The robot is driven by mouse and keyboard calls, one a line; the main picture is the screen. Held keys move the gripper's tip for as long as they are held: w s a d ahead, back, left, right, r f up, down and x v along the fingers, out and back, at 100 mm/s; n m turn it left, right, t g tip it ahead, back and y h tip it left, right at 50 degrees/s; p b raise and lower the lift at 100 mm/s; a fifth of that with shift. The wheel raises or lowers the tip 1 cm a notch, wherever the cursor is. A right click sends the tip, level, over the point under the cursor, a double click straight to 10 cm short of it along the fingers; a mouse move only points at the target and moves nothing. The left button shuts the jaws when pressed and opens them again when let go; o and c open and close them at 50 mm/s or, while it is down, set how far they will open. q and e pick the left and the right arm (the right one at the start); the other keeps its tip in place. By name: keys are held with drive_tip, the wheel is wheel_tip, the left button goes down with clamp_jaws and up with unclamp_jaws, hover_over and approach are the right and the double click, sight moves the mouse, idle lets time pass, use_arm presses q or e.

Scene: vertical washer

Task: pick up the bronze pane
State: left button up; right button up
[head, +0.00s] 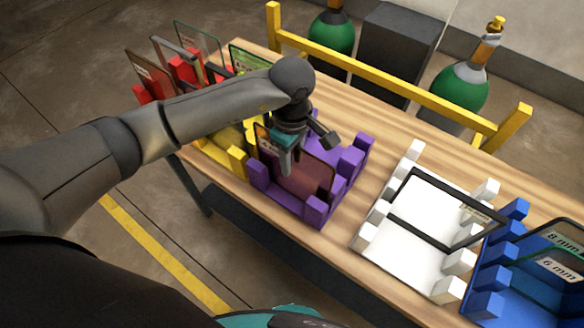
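The bronze pane (308,178), a brownish tinted sheet, stands in the purple rack (318,212) on the wooden table. Its upper part is partly hidden by my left gripper (305,150). That gripper points down at the pane's top edge, one finger in front of the pane and the other farther back to the right. The fingers look apart, and I cannot tell whether either touches the pane. My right gripper is not in view.
Left of the purple rack are a yellow rack (237,162) and red racks with panes. A white rack (408,258) with a black-framed pane and a blue rack (488,305) stand to the right. A yellow rail (400,95) runs behind, with green cylinders beyond.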

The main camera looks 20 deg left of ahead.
use_arm(q)
drive_tip(key=shift+f, duration=0.9)
drive_tip(key=shift+c, duration=0.2)
clamp_jaws()
drive_tip(key=shift+r, duration=0.1)
idle(0.4)
